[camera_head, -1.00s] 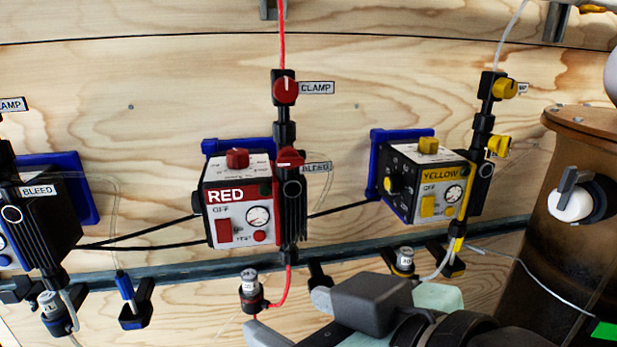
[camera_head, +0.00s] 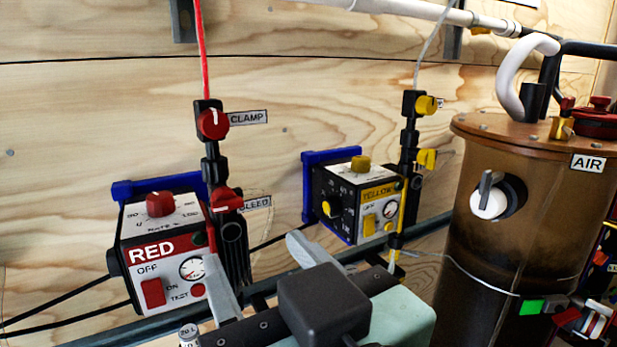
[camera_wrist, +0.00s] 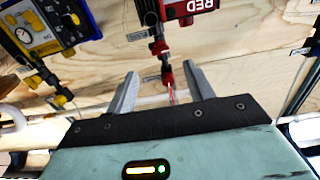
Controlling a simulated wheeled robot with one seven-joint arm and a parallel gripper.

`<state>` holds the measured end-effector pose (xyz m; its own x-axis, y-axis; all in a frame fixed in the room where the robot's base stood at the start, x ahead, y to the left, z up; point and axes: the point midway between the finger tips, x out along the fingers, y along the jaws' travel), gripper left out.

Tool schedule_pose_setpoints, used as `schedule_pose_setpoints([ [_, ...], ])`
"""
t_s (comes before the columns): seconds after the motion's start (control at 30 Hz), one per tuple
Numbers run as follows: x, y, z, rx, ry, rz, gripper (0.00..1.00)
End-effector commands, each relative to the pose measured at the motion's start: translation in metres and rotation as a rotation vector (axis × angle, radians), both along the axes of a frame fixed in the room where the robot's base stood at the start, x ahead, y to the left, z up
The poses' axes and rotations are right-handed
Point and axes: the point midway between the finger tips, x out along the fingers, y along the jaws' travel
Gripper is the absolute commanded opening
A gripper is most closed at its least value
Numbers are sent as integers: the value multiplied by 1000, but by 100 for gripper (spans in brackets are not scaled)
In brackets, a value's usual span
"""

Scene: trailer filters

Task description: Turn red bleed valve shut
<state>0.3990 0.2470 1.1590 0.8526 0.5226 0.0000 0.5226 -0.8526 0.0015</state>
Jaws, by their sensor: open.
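The red bleed valve (camera_head: 227,200) is a small red handle on the black column beside the RED box, next to a BLEED label. In the wrist view, which shows the scene upside down, the bleed valve (camera_wrist: 160,47) is near the top centre, beyond the fingertips. My gripper (camera_head: 255,248) is open and empty, with its fingers below and right of the valve in the head view. In the wrist view my gripper (camera_wrist: 160,69) has its fingers on either side of the red clamp knob (camera_wrist: 167,77) in the picture. I see no contact with the valve.
The red clamp knob (camera_head: 213,124) sits above the bleed valve, with a red tube rising from it. The RED box (camera_head: 160,250) stands at left. The yellow box (camera_head: 345,205) and a brown AIR tank (camera_head: 480,240) are at right. A rail runs below the boxes.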

Motion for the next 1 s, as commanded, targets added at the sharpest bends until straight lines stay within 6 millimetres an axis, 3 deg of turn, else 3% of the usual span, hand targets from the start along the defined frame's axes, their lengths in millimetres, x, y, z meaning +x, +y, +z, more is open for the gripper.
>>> schedule_pose_setpoints([
  [0.3, 58, 35, 0, -1, 1, -3, 53],
  [0.5, 84, 52, 0, 0, 1, -1, 53],
  [0.7, 96, 59, 0, 0, 1, 1, 53],
  [1.0, 97, 60, 0, 1, 1, 1, 53],
])
